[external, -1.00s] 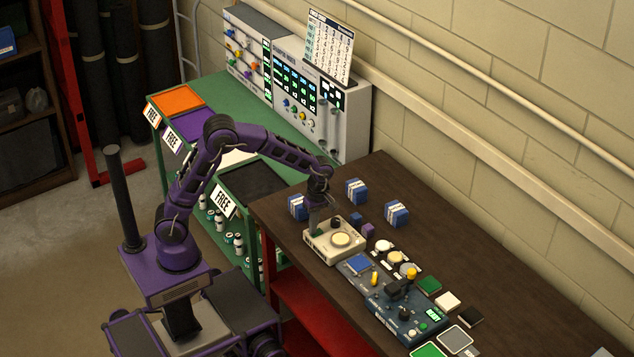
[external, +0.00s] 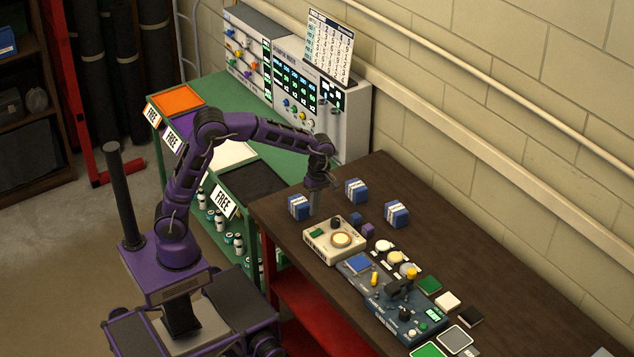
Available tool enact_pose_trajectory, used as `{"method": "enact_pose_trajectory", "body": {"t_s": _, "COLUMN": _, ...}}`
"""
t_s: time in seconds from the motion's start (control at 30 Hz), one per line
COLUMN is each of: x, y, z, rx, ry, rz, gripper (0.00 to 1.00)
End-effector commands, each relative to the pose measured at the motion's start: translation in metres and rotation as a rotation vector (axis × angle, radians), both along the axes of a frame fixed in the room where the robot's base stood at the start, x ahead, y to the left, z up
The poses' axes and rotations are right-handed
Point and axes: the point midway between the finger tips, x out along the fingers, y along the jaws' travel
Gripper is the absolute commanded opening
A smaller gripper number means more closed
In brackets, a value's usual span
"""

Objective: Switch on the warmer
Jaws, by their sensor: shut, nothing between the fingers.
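The warmer is likely the cream box (external: 330,254) on the dark brown bench. It has a round pale plate (external: 342,240) with an amber rim, a dark knob (external: 336,222) at the back and a small green patch (external: 318,232) at its left corner. My gripper (external: 314,210) points down, shut and empty, above and just behind the box's left corner. It appears clear of the box. The fingertips are small and partly blend with the bench.
Several blue boxes with white bands, one of them (external: 299,207) close to my gripper, stand on the bench. A blue control unit (external: 405,312) with switches sits to the right of the cream box. The bench's back right is clear.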

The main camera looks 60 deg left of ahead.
Motion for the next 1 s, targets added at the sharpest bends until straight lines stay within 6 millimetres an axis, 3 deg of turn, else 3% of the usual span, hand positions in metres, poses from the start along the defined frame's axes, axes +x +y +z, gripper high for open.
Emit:
{"method": "enact_pose_trajectory", "body": {"t_s": 0.1, "x": -0.003, "y": 0.000, "z": 0.027, "rx": -0.002, "ry": -0.004, "rz": -0.001, "gripper": 0.00}}
{"method": "enact_pose_trajectory", "body": {"t_s": 0.33, "x": -0.007, "y": 0.000, "z": 0.056, "rx": -0.001, "ry": -0.001, "rz": 0.000, "gripper": 0.00}}
{"method": "enact_pose_trajectory", "body": {"t_s": 1.0, "x": -0.008, "y": 0.000, "z": 0.062, "rx": -0.003, "ry": 0.000, "rz": -0.004, "gripper": 0.00}}
